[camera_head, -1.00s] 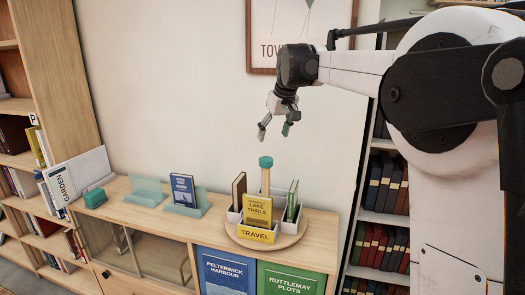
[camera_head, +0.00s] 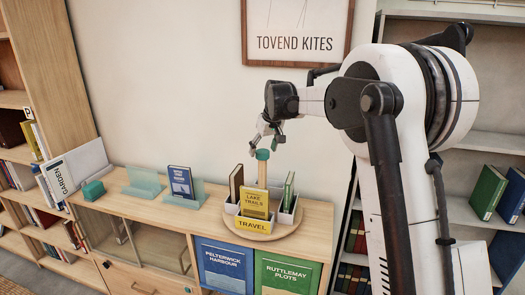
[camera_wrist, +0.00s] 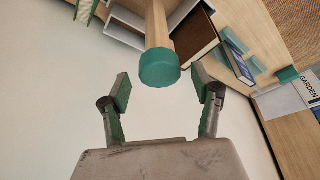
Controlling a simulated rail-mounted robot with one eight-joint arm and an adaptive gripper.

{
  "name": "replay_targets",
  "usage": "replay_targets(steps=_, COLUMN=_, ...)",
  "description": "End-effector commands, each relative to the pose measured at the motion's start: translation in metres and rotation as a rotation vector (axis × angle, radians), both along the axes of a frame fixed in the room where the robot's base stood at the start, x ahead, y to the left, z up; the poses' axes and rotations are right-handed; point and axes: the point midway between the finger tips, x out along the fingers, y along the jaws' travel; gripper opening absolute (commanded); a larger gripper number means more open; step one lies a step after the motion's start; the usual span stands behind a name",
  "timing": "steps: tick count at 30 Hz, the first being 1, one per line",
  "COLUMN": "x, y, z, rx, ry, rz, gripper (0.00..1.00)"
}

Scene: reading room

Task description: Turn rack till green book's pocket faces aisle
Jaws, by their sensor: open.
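The rotating rack (camera_head: 265,232) stands on the cabinet top, with a wooden post topped by a teal knob (camera_head: 262,154). The yellow Lake Trails book (camera_head: 254,204) is in the front pocket, above a yellow TRAVEL label (camera_head: 253,225). The green book (camera_head: 289,191) is in the right pocket, and a brown book (camera_head: 236,183) is in the left pocket. My gripper (camera_head: 266,141) is open and empty, just above the knob. In the wrist view the knob (camera_wrist: 160,68) lies between the two spread fingertips, a little beyond them, apart from both.
To the left on the cabinet (camera_head: 320,222), a blue book (camera_head: 181,181) stands at a clear teal stand, near a second stand (camera_head: 143,182). The wall is close behind the rack.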

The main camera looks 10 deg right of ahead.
Motion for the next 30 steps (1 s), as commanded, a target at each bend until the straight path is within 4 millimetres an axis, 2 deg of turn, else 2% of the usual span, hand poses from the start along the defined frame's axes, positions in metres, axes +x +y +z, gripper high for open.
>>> replay_targets(steps=6, x=0.006, y=0.002, z=-0.015, rx=0.0, ry=0.0, rz=0.0, gripper=0.61)
replay_targets(steps=15, x=0.007, y=0.002, z=-0.017, rx=0.0, ry=0.0, rz=0.0, gripper=0.61)
replay_targets(steps=17, x=0.007, y=0.002, z=-0.017, rx=0.0, ry=0.0, rz=0.0, gripper=0.54)
replay_targets(steps=27, x=0.006, y=0.002, z=-0.017, rx=0.0, ry=0.0, rz=0.0, gripper=0.09)
replay_targets(steps=30, x=0.006, y=0.002, z=-0.017, rx=0.0, ry=0.0, rz=0.0, gripper=0.0)
